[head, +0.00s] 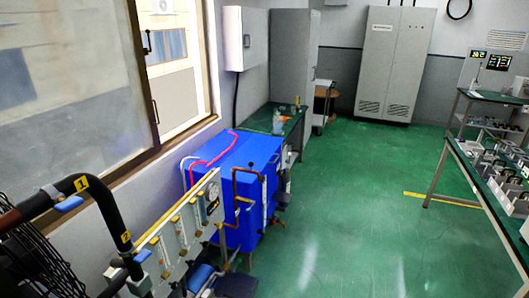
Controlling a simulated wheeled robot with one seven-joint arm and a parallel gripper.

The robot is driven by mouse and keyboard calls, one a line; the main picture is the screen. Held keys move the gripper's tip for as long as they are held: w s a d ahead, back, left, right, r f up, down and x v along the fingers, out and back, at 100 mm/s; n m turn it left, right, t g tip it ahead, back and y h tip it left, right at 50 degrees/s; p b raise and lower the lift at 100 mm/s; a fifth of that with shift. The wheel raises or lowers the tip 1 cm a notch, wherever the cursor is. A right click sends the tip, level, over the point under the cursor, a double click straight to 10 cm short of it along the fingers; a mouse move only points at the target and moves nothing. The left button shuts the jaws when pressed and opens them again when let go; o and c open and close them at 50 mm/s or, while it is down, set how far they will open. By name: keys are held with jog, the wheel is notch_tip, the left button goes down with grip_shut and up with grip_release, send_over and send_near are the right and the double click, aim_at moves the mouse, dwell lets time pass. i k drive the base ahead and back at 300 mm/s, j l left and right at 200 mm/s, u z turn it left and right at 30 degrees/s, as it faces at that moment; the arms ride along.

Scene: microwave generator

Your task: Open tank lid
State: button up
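A large blue box-shaped tank (240,175) stands on the floor left of the picture's middle, below the window wall. Its flat blue top (236,151) looks closed; I cannot make out a separate lid edge. A red hose (212,152) lies over the left part of the top. Copper-coloured pipes (237,190) run up its front side. My gripper is not in view, so nothing shows of what it holds.
A panel with gauges and valves (185,230) and a black pipe (92,200) stand in the left foreground. A green bench (290,125) adjoins the tank behind. Tables with equipment (485,170) stand at right. The green floor (350,210) between is clear.

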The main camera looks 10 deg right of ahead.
aim_at(259, 149)
jog(key=i+l+u, duration=0.15)
jog(key=i+l, duration=0.15)
jog(key=i+l+u, duration=0.1)
jog(key=i+l, duration=0.15)
jog(key=i+l+u, duration=0.15)
jog(key=l, duration=0.25)
jog(key=i+l+u, duration=0.1)
jog(key=i+l, duration=0.25)
jog(key=i+l+u, duration=0.15)
jog(key=l, duration=0.25)
jog(key=i+l+u, duration=0.1)
jog(key=i+l, duration=0.15)
jog(key=l, duration=0.15)
jog(key=i+l+u, duration=0.3)
jog(key=i, duration=0.3)
jog(key=i+l+u, duration=0.25)
jog(key=i, duration=0.3)
jog(key=l, duration=0.1)
